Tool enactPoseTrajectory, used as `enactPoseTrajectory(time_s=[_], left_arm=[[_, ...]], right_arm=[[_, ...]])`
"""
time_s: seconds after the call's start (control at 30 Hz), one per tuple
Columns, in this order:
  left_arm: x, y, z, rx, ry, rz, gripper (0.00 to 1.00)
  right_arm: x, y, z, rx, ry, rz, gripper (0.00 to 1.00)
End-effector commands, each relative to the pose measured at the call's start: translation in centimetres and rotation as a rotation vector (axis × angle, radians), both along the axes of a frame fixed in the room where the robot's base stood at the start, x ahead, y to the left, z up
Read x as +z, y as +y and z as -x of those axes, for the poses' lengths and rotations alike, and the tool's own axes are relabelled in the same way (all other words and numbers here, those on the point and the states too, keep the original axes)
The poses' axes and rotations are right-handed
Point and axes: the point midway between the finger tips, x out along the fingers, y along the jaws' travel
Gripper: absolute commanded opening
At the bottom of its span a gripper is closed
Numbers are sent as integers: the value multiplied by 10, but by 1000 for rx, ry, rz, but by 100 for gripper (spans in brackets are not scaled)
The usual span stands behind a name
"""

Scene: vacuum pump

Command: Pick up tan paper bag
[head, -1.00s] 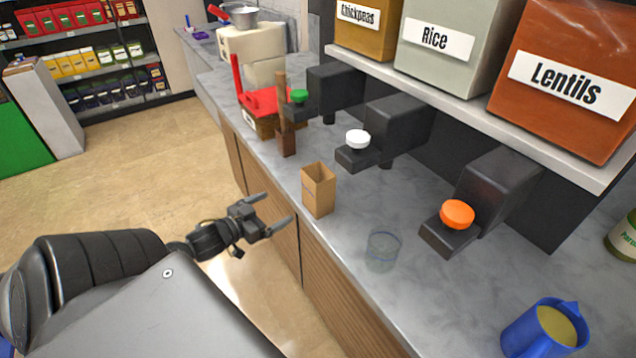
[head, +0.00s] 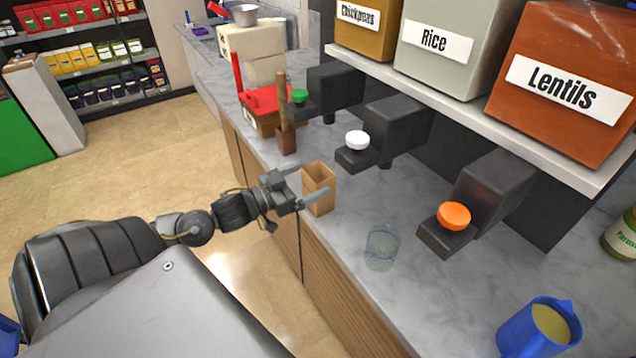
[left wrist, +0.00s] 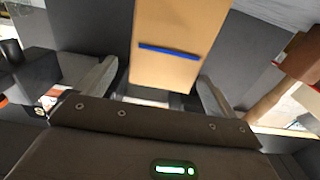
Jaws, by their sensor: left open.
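The tan paper bag (head: 321,190) stands upright and open-topped near the front edge of the counter. My left gripper (head: 308,188) is open at the bag, with one finger on its far-left side and the other across its near side in the head view. In the left wrist view the bag (left wrist: 178,45) shows a blue stripe and lies ahead between the two open fingers (left wrist: 160,82). Contact with the fingers cannot be told. My right gripper is not in view.
A clear glass (head: 382,247) stands right of the bag. Dispensers with green, white and orange (head: 454,216) knobs line the back. A brown wooden holder (head: 287,141) stands farther left. A blue jug (head: 541,328) is at the near right.

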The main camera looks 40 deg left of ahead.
Motion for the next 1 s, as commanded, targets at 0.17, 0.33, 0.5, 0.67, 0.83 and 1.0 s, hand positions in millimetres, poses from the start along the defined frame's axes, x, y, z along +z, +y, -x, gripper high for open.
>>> enactPoseTrajectory(time_s=[0.17,0.33,0.5,0.67,0.83,1.0], left_arm=[[0,-1,-3,1,1,0,94],[1,-3,-12,1,-2,1,94],[-1,-7,-33,2,-2,1,94],[-2,-12,-48,2,-1,0,94],[-4,-14,-53,0,1,0,94],[-5,-14,-53,0,1,0,94]], right_arm=[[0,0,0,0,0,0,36],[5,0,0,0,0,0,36],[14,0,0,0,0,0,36],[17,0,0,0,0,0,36],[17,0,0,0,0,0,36],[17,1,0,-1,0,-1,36]])
